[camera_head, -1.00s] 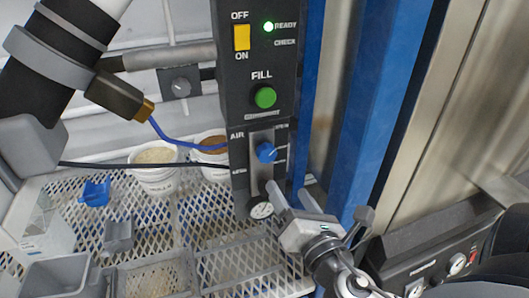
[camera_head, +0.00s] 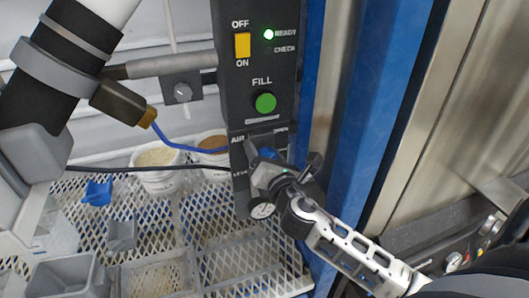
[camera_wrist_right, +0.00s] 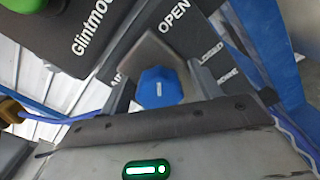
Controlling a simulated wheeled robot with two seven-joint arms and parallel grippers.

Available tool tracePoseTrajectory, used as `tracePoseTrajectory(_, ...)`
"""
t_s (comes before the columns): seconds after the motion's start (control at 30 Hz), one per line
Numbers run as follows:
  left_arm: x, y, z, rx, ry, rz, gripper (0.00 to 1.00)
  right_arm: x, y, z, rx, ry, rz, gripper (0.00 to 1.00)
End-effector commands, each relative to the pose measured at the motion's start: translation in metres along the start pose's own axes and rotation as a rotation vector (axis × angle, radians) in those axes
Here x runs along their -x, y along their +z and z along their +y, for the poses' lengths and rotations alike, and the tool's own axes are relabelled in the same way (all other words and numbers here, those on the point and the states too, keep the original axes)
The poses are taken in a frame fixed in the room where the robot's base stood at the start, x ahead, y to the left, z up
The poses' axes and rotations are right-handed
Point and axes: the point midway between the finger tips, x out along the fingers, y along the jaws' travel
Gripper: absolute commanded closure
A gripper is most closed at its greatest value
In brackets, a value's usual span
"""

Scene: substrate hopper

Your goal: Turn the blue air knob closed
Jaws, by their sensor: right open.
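The blue air knob (camera_head: 268,153) sits on the black control panel (camera_head: 262,60), below the FILL button and beside the AIR label. It is partly hidden by my right gripper in the head view. My right gripper (camera_head: 264,154) is open, with its fingers around the knob. In the right wrist view the blue knob (camera_wrist_right: 158,87) lies between the two fingers of my right gripper (camera_wrist_right: 163,88), with gaps on both sides. A short light mark shows on its face. An OPEN label and a partly blocked CLOSED label show near it.
A green FILL button (camera_head: 265,103) and yellow switch (camera_head: 242,45) are above the knob. A gauge (camera_head: 262,210) is below it. A blue post (camera_head: 365,110) stands close to the right. White buckets (camera_head: 158,183) and grey bins (camera_head: 68,278) stand at left.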

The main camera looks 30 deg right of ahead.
Motion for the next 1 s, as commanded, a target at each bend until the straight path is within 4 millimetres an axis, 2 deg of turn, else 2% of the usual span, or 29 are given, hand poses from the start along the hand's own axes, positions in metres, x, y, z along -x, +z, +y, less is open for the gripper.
tracePoseTrajectory(0.17, 0.0000, -0.0004, 0.0001, 0.000, 0.000, 0.001, 0.64, 0.0002, -0.0002, 0.0000, 0.000, 0.000, 0.001, 0.37)
tracePoseTrajectory(0.3, 0.0003, -0.0009, 0.0003, 0.000, 0.001, 0.002, 0.64, 0.0003, -0.0002, -0.0001, 0.000, 0.000, 0.000, 0.76)
tracePoseTrajectory(0.33, 0.0003, -0.0010, 0.0004, 0.000, 0.001, 0.002, 0.64, 0.0004, -0.0002, -0.0001, 0.000, 0.000, 0.000, 0.82)
tracePoseTrajectory(0.67, 0.0006, -0.0009, 0.0007, 0.001, 0.002, 0.002, 0.64, 0.0005, -0.0003, -0.0003, -0.029, 0.000, 0.000, 0.82)
tracePoseTrajectory(1.0, 0.0015, 0.0036, 0.0014, 0.005, 0.004, -0.005, 0.64, 0.0008, -0.0010, 0.0000, -0.238, -0.001, 0.001, 0.82)
